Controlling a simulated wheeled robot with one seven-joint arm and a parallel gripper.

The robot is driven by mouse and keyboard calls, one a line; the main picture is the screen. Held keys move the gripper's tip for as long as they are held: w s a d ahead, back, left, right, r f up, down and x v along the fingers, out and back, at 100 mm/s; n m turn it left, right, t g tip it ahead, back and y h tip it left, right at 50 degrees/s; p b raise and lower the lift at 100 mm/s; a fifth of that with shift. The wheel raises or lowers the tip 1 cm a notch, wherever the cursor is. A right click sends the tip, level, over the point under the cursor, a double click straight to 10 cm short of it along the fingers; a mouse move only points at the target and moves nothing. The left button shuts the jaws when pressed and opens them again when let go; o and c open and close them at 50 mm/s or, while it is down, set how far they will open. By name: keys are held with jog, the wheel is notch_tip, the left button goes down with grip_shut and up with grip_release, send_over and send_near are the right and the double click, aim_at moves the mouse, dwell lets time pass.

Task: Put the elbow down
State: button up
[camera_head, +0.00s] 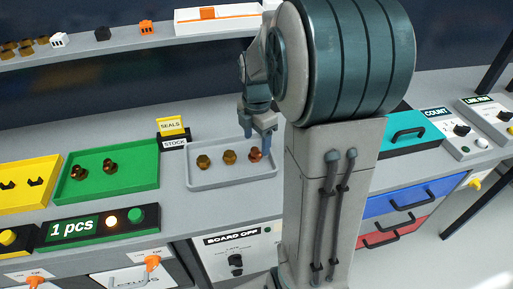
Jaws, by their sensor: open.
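A small copper-brown fitting, likely the elbow (255,156), sits at the right end of the light grey tray (232,178). My gripper (263,142) is directly above it, pointing down, with its blue-grey fingertips open at or just above the fitting. The fingers partly cover it, and I cannot tell if they touch it. Two brass fittings, one at the left (203,162) and one in the middle (229,157), stand in the same tray. The green tray (130,183) to the left holds two dark brass fittings, one left (79,172) and one right (109,166).
A yellow tray (38,199) with dark parts lies far left. A yellow SEALS sign (171,126) and black STOCK label (174,143) stand behind the trays. A shelf (110,42) overhangs the back.

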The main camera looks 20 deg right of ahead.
aim_at(257, 150)
notch_tip(257, 150, up, 7)
jog(key=s+a+f+m+t, duration=0.1)
jog(key=s+a+m, duration=0.3)
jog(key=s+m, duration=0.3)
jog(key=s+a+f+m+t, duration=0.1)
jog(key=s+a+m, duration=0.4)
jog(key=m, duration=0.8)
jog(key=s, duration=0.3)
jog(key=shift+a+f+t, duration=0.25)
jog(key=shift+f+t, duration=0.15)
